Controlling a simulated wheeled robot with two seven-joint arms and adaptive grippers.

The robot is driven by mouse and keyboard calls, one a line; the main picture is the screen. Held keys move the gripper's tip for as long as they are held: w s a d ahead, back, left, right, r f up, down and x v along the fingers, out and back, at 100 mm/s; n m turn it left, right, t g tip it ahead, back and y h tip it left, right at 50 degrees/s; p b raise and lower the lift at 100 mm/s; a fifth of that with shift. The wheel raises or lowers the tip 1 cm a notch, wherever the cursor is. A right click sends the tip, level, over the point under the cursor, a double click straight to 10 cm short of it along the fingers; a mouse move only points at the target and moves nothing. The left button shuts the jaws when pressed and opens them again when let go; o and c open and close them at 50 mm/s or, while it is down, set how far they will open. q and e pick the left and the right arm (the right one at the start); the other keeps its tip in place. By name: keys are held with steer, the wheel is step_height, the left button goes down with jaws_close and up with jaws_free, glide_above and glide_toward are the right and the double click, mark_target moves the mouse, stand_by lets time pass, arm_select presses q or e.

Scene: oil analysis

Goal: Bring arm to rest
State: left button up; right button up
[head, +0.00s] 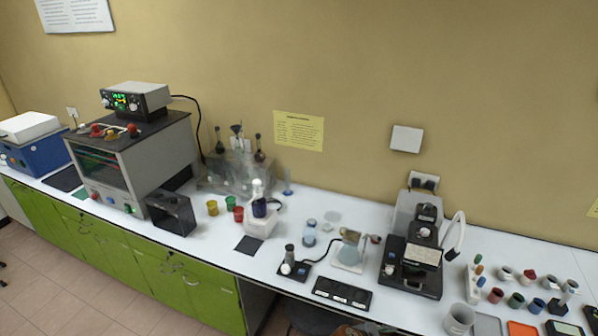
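Neither of my grippers can be made out in the head view, so I cannot see whether they hold anything. A small brown and teal shape shows at the bottom edge, in front of the white bench (214,262); I cannot tell what it is. The bench runs along the wall from the left to the lower right, with lab equipment on it.
A grey box instrument (165,150) with a display unit (137,98) on top stands at the left. A flask (349,248) stands mid-bench, beside a black and grey instrument (412,265). Several small cups and a white beaker (459,319) stand at the right.

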steer(key=s+d+f+m+g+y, duration=0.1)
steer(key=s+d+f+m+y, duration=0.2)
steer(key=s+m, duration=0.35)
steer(key=s+d+f+m+y, duration=0.2)
steer(key=s+d+f+m, duration=0.15)
steer(key=s, duration=0.65)
steer(key=s+a+r+m+y, duration=0.1)
steer(key=s+r+m+y, duration=0.1)
steer(key=s+r+m, duration=0.3)
steer(key=s+a+r+m+y, duration=0.1)
steer(key=s+a+m+y, duration=0.15)
steer(key=s, duration=0.55)
step_height(320, 180, down, 35)
steer(key=s+b, duration=0.2)
steer(key=b, duration=0.3)
arm_select(q)
step_height(320, 180, down, 8)
steer(key=s+b, duration=0.1)
steer(key=b, duration=0.2)
steer(key=shift+s+f, duration=0.2)
steer(key=shift+s, duration=0.1)
arm_select(e)
steer(key=s+f+g, duration=0.2)
steer(key=s+f, duration=1.7)
steer(key=f, duration=0.2)
steer(key=shift+a+n, duration=0.3)
steer(key=shift+n, duration=0.05)
